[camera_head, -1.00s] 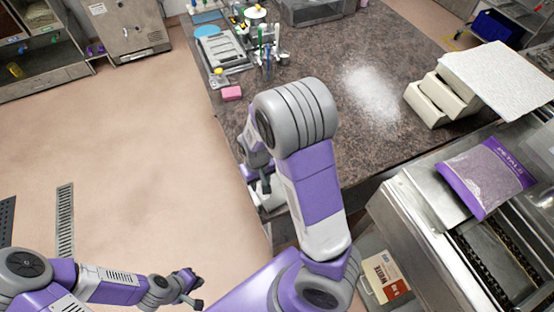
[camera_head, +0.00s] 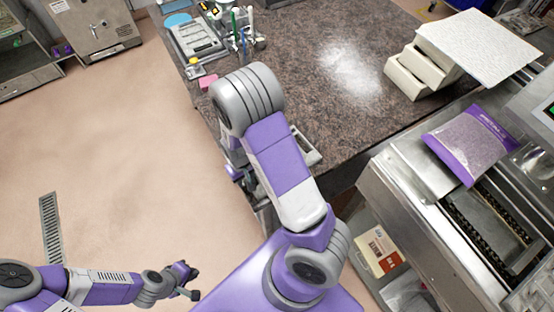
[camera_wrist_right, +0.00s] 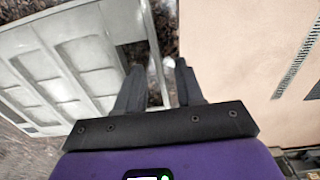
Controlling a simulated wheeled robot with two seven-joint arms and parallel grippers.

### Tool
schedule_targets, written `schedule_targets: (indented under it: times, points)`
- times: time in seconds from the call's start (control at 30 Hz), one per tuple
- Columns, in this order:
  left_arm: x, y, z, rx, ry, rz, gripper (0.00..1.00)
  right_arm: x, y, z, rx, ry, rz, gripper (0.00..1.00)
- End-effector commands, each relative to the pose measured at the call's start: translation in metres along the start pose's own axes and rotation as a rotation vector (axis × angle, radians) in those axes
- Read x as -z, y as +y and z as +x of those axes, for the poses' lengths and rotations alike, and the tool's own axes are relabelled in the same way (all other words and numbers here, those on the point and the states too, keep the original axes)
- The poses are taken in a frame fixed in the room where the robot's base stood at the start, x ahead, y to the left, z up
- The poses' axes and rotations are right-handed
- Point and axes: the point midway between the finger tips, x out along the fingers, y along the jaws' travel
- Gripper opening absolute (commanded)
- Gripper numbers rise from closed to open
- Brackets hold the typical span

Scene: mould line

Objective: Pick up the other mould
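A pale grey mould (camera_wrist_right: 60,75) with rectangular hollows fills the left of the right wrist view. It seems to be the grey frame partly hidden behind my right arm at the counter edge in the head view (camera_head: 306,156). My right gripper (camera_wrist_right: 157,78) has its fingers apart beside the mould's right side, with a blurred metal edge between or behind them. I cannot tell if they touch it. My left gripper (camera_head: 190,282) is low at the left over the floor, too small to read. Cream stacked blocks (camera_head: 418,70) stand on the counter at right.
The brown counter (camera_head: 310,85) has a white powder patch (camera_head: 350,72) and open room in the middle. A grey tray (camera_head: 195,40) and upright tools stand at its far left. A metal machine with a purple petals bag (camera_head: 468,145) is at right. Floor is clear at left.

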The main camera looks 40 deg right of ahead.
Motion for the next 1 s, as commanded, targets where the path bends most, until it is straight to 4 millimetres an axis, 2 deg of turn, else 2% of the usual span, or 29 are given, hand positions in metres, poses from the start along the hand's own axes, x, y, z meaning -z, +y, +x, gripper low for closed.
schedule_targets:
  times: [0.03, 0.27, 0.77, 0.87, 1.0]
  points:
    - [0.000, 0.000, 0.000, 0.000, 0.000, 0.000, 0.00, 0.000, 0.000, 0.000, 0.000, 0.000, 0.000, 0.34]
    - [0.000, 0.000, 0.000, 0.000, 0.000, 0.000, 0.00, 0.000, 0.000, 0.000, 0.000, 0.000, 0.000, 0.00]
    - [0.000, 0.000, -0.001, 0.000, 0.000, 0.000, 0.00, 0.001, 0.000, -0.004, 0.000, 0.002, -0.001, 0.00]
    - [0.000, 0.001, -0.004, 0.000, 0.000, 0.000, 0.00, 0.001, 0.000, -0.018, 0.000, 0.005, -0.003, 0.00]
    - [0.000, 0.004, -0.009, 0.000, 0.000, 0.000, 0.00, 0.002, -0.001, -0.047, 0.002, 0.007, -0.002, 0.00]
